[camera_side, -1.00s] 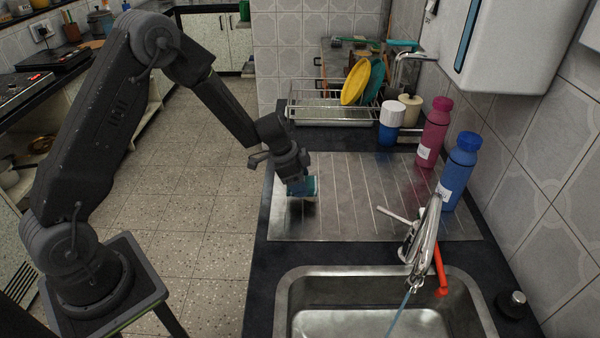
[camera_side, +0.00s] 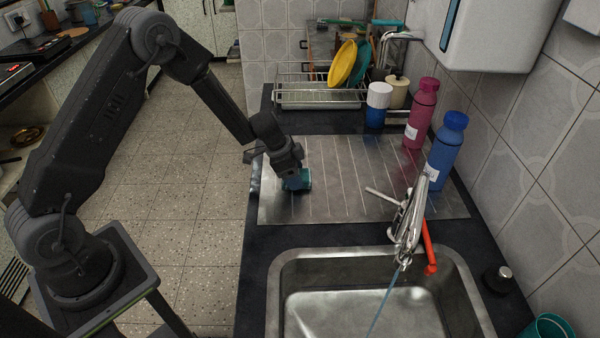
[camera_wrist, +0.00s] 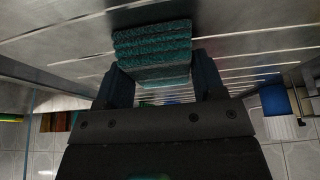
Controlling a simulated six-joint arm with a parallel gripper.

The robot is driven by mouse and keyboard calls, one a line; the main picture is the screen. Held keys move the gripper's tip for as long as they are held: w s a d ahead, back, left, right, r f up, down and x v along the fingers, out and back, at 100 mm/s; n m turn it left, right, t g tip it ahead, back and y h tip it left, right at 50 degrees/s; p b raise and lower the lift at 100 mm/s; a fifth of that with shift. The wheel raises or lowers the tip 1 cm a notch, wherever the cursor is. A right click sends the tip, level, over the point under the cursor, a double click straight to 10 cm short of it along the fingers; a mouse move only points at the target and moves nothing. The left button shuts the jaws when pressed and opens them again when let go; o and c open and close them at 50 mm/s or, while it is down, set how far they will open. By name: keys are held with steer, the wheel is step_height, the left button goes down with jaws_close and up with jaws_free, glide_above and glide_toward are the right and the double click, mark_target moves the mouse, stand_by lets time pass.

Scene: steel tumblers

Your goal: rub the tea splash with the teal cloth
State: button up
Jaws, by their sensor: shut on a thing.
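The teal cloth (camera_side: 304,180) is a thick folded pad at the left part of the steel drainboard (camera_side: 340,205). My gripper (camera_side: 295,182) is shut on it from above. In the wrist view the cloth (camera_wrist: 152,42) sits squeezed between the two fingers (camera_wrist: 157,82), its layered edge facing the ribbed steel. The cloth looks to be down at the board's surface, though contact is hard to confirm. I cannot make out the tea splash in either view; it may be hidden under the cloth or gripper.
A sink (camera_side: 365,300) with a tap (camera_side: 410,225) and a red handle-like piece (camera_side: 429,250) lies in front. A pink bottle (camera_side: 421,115), a blue bottle (camera_side: 446,150) and a white-topped blue container (camera_side: 378,105) line the right. A dish rack (camera_side: 320,95) stands behind.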

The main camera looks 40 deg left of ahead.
steer(key=shift+s+a, duration=0.6)
steer(key=shift+r, duration=4.15)
steer(key=shift+w, duration=0.1)
